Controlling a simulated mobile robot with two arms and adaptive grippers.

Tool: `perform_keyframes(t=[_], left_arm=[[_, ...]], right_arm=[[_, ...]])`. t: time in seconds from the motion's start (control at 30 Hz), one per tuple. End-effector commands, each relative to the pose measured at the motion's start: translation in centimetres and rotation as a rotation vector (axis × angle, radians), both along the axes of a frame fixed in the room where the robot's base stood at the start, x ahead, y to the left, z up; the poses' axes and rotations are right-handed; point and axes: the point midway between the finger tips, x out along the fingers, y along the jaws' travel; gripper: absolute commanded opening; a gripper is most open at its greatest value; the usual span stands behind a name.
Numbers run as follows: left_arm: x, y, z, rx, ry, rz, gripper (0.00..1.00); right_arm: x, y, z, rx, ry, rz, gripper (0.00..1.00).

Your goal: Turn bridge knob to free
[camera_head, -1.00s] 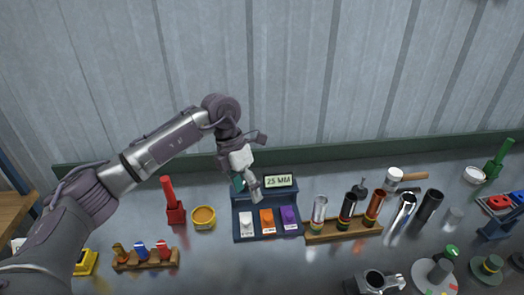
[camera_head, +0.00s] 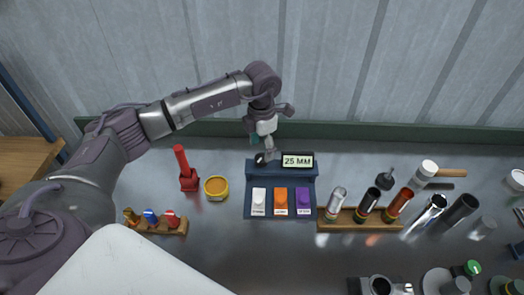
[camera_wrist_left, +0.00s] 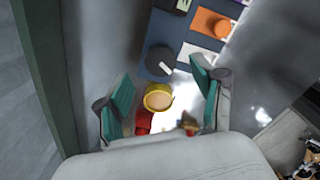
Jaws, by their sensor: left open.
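The bridge knob (camera_head: 260,158) is a round dark knob with a white mark, on the blue panel (camera_head: 252,178) left of a display reading 25 MM (camera_head: 297,161). It also shows in the left wrist view (camera_wrist_left: 159,60), with its white mark pointing toward the lower right. My left gripper (camera_head: 267,150) is at the knob's back edge in the head view and partly covers it. In the left wrist view its teal-padded fingers (camera_wrist_left: 165,88) are spread, with the knob beyond them and nothing between the pads. Contact with the knob is not visible. My right gripper is not seen.
White (camera_head: 259,202), orange (camera_head: 281,202) and purple (camera_head: 303,202) blocks sit on the panel's front. A yellow tin (camera_head: 216,188) and red tool (camera_head: 188,178) stand left. A wooden rack (camera_head: 350,225) of tubes stands right. The wall is close behind.

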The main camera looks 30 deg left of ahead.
Motion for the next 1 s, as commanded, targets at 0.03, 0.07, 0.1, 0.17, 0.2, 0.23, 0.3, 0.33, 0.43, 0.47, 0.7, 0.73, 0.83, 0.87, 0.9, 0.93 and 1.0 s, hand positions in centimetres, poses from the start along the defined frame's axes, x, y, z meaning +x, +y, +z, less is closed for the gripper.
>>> perform_keyframes(t=[0.03,0.07,0.1,0.17,0.2,0.23,0.3,0.33,0.43,0.47,0.7,0.73,0.83,0.87,0.9,0.93,1.0], left_arm=[[-0.1,0.0,-0.7,0.000,0.004,0.000,0.68],[-0.1,-0.1,-1.3,-0.001,0.004,0.000,0.68],[-0.1,0.0,-1.9,0.000,0.004,0.001,0.68],[0.0,0.0,-2.7,0.000,0.001,0.000,0.68],[0.0,0.0,-3.1,-0.001,0.002,0.000,0.68],[0.0,0.0,-3.4,-0.001,0.002,0.000,0.68],[0.0,0.0,-3.9,-0.001,0.000,0.000,0.68],[0.0,0.0,-4.0,-0.001,0.000,0.000,0.68],[0.0,0.0,-4.3,-0.001,-0.001,0.000,0.68],[0.0,0.0,-4.3,-0.001,-0.001,-0.001,0.68],[0.0,0.0,-4.3,-0.001,-0.001,0.000,0.58],[0.0,0.0,-4.3,-0.001,-0.001,0.000,0.53],[0.0,0.0,-4.3,-0.001,-0.001,0.000,0.36],[0.0,0.0,-4.3,-0.001,-0.001,0.000,0.31],[0.0,0.0,-4.3,-0.001,-0.001,0.000,0.25],[0.0,0.0,-4.3,-0.001,-0.001,0.000,0.20],[0.0,0.0,-4.3,-0.001,-0.001,0.000,0.08]], right_arm=[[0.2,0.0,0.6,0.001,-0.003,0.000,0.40],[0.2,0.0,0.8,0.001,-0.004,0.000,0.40],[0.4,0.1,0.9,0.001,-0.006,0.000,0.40],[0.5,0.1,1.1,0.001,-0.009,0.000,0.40],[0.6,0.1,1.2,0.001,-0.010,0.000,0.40],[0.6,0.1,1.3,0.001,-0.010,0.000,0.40],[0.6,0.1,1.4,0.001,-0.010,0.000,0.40],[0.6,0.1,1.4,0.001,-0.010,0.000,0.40],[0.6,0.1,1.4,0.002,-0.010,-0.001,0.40],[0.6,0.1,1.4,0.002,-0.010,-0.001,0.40],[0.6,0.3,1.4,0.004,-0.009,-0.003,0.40],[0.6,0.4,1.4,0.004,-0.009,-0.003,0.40],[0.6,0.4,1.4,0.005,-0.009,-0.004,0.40],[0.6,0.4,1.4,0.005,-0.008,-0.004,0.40],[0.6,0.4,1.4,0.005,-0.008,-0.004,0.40],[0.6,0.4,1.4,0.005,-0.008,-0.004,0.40],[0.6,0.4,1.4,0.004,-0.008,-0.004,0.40]])
